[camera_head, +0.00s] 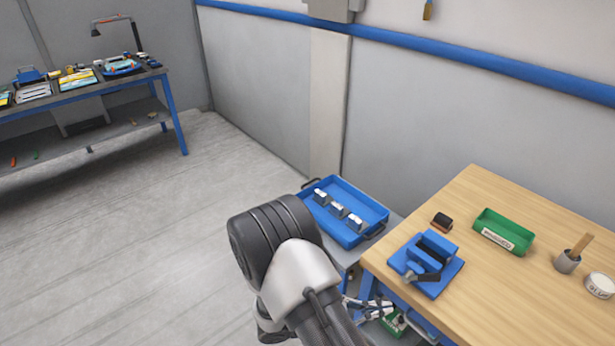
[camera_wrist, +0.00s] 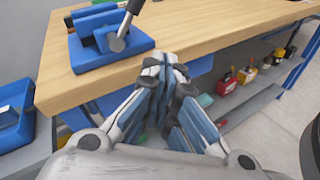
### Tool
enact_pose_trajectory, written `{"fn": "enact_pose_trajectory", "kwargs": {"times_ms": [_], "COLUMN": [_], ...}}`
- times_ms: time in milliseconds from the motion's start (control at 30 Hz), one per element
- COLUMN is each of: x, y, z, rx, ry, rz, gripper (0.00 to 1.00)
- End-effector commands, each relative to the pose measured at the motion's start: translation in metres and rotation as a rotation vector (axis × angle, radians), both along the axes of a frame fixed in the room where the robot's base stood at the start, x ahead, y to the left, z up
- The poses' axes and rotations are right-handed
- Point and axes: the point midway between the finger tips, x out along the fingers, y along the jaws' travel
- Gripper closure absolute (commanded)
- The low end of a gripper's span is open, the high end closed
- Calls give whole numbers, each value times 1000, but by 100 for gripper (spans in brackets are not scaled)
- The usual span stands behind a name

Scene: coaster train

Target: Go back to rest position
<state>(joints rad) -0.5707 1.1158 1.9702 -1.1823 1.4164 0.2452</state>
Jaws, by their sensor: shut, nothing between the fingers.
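My gripper (camera_wrist: 165,72) shows in the wrist view. Its fingers are shut with nothing between them, close to the front edge of the wooden workbench (camera_wrist: 190,35). A blue vise (camera_head: 428,262) sits on the near left corner of the workbench. It also shows in the wrist view (camera_wrist: 105,40), beyond and left of the fingertips.
A blue tray (camera_head: 373,215) with three grey metal pieces (camera_head: 338,211) stands left of the workbench. Grey floor (camera_head: 130,240) is open at left.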

Motion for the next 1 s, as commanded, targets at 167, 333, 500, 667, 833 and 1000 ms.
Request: {"fn": "enact_pose_trajectory", "kwargs": {"times_ms": [167,333,500,667,833,1000], "x": [-19,-47,-78,-105,-130,-149], "y": [-16,-25,-26,-20,-8,7], "z": [65,112,150,181,209,234], "rx": [192,386,597,807,1040,1273], "ry": [-122,-240,-372,-511,-674,-848], "rz": [-242,-443,-617,-752,-860,-926], "gripper": [100,100,100,100,100,100]}}
